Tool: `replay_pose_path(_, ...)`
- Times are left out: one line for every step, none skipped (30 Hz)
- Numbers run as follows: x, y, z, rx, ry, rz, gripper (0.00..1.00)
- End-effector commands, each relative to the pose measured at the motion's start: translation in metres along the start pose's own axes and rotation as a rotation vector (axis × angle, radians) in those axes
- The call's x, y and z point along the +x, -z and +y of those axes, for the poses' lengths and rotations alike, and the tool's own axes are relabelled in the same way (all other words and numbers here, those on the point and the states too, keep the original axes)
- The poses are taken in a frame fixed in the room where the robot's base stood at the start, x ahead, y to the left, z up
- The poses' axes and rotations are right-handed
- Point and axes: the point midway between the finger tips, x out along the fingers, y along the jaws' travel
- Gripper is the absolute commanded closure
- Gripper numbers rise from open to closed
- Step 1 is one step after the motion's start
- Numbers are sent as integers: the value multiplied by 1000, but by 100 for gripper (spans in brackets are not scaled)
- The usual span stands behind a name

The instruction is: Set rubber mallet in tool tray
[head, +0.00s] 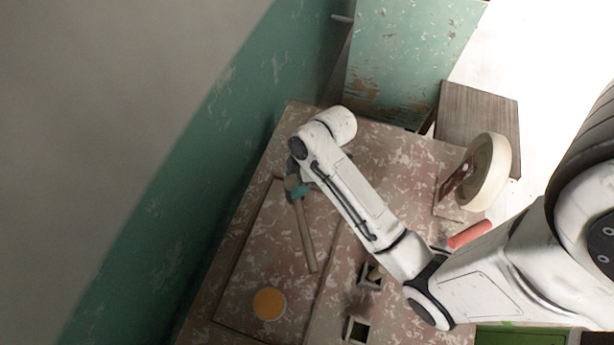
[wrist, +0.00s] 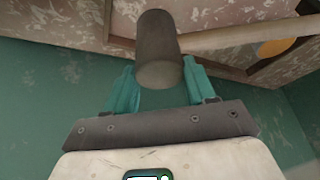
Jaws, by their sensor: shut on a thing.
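The rubber mallet has a dark grey cylindrical head (wrist: 158,50) and a pale wooden handle (head: 306,236). My gripper (head: 295,187) has teal fingers and is shut on the mallet head; in the wrist view the fingers (wrist: 160,85) stand on either side of it. The handle runs toward the front in the head view. A shallow rimmed tray (head: 238,255), patterned like the table, seems to be the tool tray. The handle lies across the view of this tray; I cannot tell how high the mallet is above it. My arm partly hides the mallet head in the head view.
An orange disc (head: 269,303) lies in the tray's front part. Two small square boxes (head: 357,331) stand right of the tray. A red cylinder (head: 469,235) and a cream wheel (head: 490,172) are at the table's right. A green wall (head: 170,210) runs close along the left.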

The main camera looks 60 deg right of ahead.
Motion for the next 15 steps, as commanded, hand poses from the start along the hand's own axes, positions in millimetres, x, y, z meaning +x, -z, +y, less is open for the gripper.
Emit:
replay_pose_path(-4,-7,0,-44,17,1,100)
replay_pose_path(-6,-12,0,-72,28,1,100)
replay_pose_path(-9,-16,-1,-106,42,2,100)
replay_pose_path(-10,-19,-2,-128,51,1,100)
replay_pose_path(-12,-22,-2,-146,58,1,100)
replay_pose_path(-13,-25,-3,-167,66,1,100)
replay_pose_path(-14,-26,-3,-180,72,1,100)
replay_pose_path(-15,-28,-4,-190,76,1,100)
replay_pose_path(-15,-29,-4,-199,79,1,100)
replay_pose_path(-15,-30,-4,-204,81,1,100)
replay_pose_path(-14,-30,-4,-207,82,1,100)
replay_pose_path(-13,-31,-4,-208,83,1,100)
replay_pose_path(-12,-31,-4,-208,83,1,100)
replay_pose_path(-10,-32,-4,-208,83,1,100)
replay_pose_path(-8,-33,-4,-208,82,0,100)
